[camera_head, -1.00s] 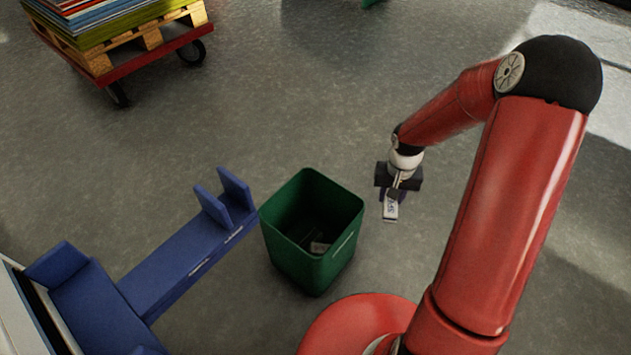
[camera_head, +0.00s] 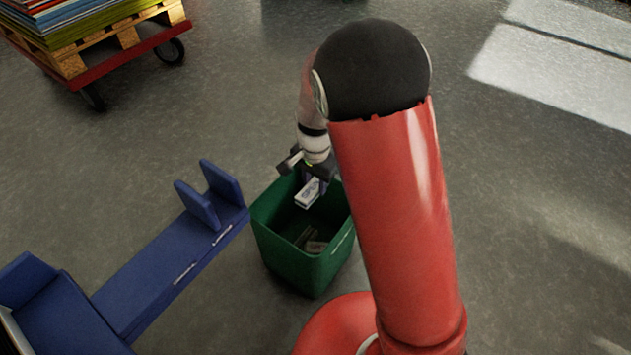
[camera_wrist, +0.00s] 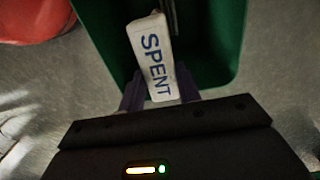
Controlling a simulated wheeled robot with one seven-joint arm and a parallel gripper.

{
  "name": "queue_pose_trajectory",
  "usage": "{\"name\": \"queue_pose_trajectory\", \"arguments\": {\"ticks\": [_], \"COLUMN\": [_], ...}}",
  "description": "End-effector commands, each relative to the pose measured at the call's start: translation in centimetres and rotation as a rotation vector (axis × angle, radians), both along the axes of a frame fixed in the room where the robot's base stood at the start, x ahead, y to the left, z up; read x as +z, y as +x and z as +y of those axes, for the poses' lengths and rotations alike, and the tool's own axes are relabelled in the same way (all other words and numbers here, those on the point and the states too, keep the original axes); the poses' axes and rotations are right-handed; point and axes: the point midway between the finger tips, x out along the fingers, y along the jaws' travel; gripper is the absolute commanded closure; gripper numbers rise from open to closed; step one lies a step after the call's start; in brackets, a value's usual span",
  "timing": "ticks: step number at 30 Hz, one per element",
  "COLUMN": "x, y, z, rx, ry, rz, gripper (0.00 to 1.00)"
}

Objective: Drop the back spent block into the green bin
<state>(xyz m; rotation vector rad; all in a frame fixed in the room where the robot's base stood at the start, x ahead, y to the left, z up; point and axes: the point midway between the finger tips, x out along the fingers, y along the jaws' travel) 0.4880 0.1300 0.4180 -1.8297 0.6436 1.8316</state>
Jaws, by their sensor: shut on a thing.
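My gripper (camera_head: 311,181) is shut on a white block (camera_head: 308,194) and holds it over the opening of the green bin (camera_head: 283,251). In the wrist view the block (camera_wrist: 153,55) shows the word SPENT in dark letters and sits between the fingers of my gripper (camera_wrist: 160,92). The inside wall of the green bin (camera_wrist: 218,40) shows around and behind the block there.
A blue bench-like stand (camera_head: 165,268) with two upright plates is left of the bin, close to its rim. A red cart (camera_head: 118,62) with a wooden pallet and stacked sheets stands at the back left. The grey floor behind the bin is clear.

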Motion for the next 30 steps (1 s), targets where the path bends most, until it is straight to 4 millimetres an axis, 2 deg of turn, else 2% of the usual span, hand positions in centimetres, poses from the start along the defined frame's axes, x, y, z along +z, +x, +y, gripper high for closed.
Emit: {"name": "queue_pose_trajectory", "arguments": {"ticks": [12,23,24,29,30], "x": [-5.0,-5.4,-5.4,-5.4,-5.4], "y": [0.0,0.0,0.0,0.0,0.0], "z": [0.0,0.0,0.0,0.0,0.0], "rx": [0.002,0.002,0.003,0.003,0.003], "ry": [-0.001,-0.001,-0.001,-0.001,-0.001], "rz": [0.001,0.001,0.001,0.001,0.001], "gripper": [0.88,0.88,0.63,0.42,0.41]}}
